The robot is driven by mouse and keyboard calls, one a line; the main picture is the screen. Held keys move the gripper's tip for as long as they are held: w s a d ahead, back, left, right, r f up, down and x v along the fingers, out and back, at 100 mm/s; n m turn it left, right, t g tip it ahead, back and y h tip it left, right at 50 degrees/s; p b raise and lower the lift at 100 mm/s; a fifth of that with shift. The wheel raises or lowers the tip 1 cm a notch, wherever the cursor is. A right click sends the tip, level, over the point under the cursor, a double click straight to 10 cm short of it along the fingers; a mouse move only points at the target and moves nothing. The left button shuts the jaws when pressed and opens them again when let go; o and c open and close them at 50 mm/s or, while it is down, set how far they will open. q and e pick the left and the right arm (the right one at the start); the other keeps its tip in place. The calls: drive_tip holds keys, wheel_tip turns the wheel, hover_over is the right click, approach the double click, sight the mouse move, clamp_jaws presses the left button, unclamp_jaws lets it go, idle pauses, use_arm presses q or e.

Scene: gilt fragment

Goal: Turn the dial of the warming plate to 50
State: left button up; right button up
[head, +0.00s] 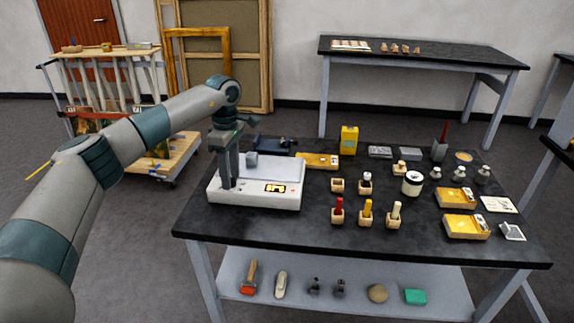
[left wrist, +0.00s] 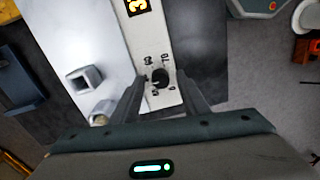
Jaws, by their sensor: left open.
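The warming plate (head: 290,172) is a white box at the left end of the black table. It has a lit yellow display (head: 275,188) on its front strip; in the left wrist view the display (left wrist: 138,6) is cut off by the top edge. The dial (left wrist: 160,77) is a small dark round knob on the same strip, with printed numbers around it. Its pointer is too small to read. My left gripper (head: 227,186) points down over the left front of the plate and hides the dial in the head view. In the left wrist view its open fingers stand either side of the dial.
A small grey block (head: 252,160) stands on the plate. To the right are wooden holders with coloured sticks, a white tin (head: 412,184), yellow trays (head: 466,227) and a yellow can (head: 348,140). A low shelf (head: 340,290) underneath holds several tools. The table front between plate and edge is clear.

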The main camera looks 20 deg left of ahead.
use_arm(q)
drive_tip(key=shift+n, duration=0.4)
